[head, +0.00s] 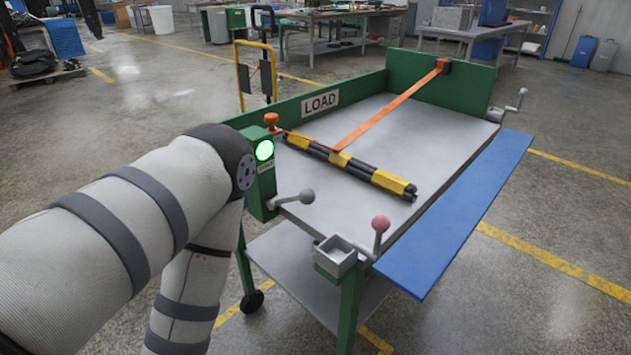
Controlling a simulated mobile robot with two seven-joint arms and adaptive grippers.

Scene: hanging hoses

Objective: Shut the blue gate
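The blue gate (463,217) is a long flat panel along the right side of a green and grey cart. It is folded outward and lies roughly level with the cart's grey bed (300,175), not standing up as a wall. My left arm comes in from the left, bends near the cart's green corner post and runs down out of the picture. Its gripper is not in view. My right gripper is not in view either.
On the bed lies a black and yellow bundle (345,165) with an orange strap (390,110). A grey-knobbed lever (306,196), a red-knobbed lever (380,224) and a small metal box (335,255) are at the near end. Floor right of the gate is clear.

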